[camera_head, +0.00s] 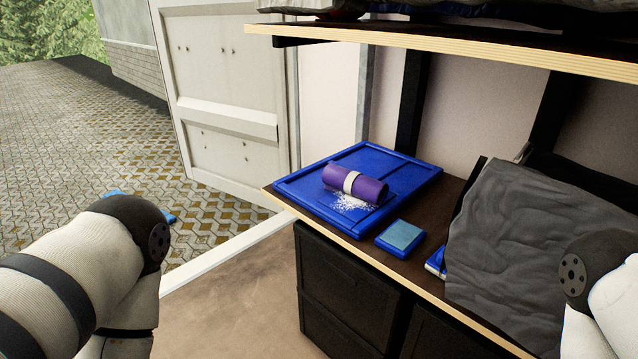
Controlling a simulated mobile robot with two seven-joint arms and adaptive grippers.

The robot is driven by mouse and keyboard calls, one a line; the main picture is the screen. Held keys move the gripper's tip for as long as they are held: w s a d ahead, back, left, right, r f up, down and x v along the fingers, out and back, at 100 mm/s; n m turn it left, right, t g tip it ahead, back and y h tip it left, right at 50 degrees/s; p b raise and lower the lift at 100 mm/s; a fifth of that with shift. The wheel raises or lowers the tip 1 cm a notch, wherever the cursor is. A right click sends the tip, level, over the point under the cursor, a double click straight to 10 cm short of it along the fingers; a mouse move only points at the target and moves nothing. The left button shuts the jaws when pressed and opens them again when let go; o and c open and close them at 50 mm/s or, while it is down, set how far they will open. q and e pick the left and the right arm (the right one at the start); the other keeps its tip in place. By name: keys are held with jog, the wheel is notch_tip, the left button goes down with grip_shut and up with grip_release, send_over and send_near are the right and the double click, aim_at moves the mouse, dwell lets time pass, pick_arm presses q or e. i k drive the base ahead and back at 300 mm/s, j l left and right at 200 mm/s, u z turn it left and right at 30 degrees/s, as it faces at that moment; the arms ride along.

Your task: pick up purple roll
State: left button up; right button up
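The purple roll (371,189) has a white band around its middle. It lies on its side on a blue tray (314,187) on the dark shelf. White powder or grains (350,203) lie on the tray just in front of the roll. My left arm comes in at the lower left and my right arm at the right edge. Neither gripper shows in this view. No gripper touches the roll.
A small blue box with a pale top (401,236) sits right of the tray. A grey cloth-like sheet (530,245) covers the shelf's right part. An upper shelf (480,45) overhangs. Black drawers (345,290) stand below. A white door (220,90) is behind, left.

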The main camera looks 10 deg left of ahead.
aim_at(373, 191)
jog(key=i+j+z, duration=0.45)
jog(key=j, duration=0.25)
jog(key=i+j+z, duration=0.1)
jog(key=j+z, duration=0.15)
jog(key=j, duration=0.15)
jog(key=i+j+z, duration=0.2)
jog(key=j, duration=0.2)
jog(key=j+z, duration=0.25)
jog(key=j, duration=0.15)
